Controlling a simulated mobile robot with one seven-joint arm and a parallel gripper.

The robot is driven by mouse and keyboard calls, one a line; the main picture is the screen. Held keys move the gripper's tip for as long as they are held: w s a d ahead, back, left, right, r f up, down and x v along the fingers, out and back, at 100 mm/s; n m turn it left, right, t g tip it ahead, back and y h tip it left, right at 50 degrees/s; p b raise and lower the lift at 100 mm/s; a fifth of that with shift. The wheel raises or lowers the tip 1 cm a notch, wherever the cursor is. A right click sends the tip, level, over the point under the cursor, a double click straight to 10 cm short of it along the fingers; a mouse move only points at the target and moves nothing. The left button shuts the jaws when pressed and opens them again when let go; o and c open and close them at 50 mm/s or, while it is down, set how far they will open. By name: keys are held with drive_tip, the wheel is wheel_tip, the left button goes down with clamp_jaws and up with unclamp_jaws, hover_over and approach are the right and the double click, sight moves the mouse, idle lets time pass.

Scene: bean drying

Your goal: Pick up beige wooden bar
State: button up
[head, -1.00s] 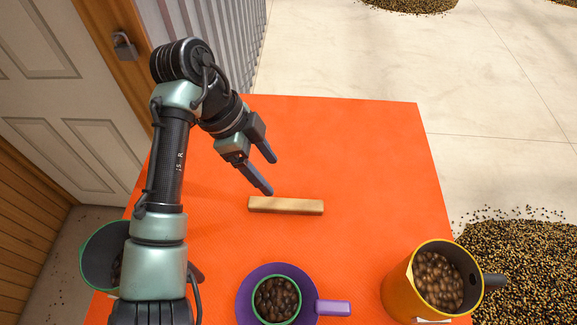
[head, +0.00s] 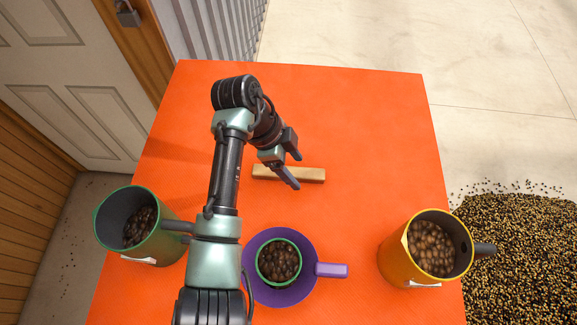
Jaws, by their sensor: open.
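The beige wooden bar (head: 309,175) lies flat on the orange table (head: 370,120), lengthwise across the picture, near the middle. My gripper (head: 297,171) is open, with its two fingers over the bar as seen from the head camera. The part of the bar under the near finger is hidden.
A green mug of beans (head: 112,207) stands at the left. A purple pan (head: 309,240) with a green-rimmed cup of beans (head: 262,262) stands in front. A yellow mug of beans (head: 389,258) stands at the right.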

sight(296, 172)
drive_tip(key=shift+x, duration=0.75)
clamp_jaws()
drive_tip(key=shift+r, duration=0.1)
wheel_tip(296, 172, up, 10)
drive_tip(key=b, duration=0.1)
drive_tip(key=shift+b, duration=0.35)
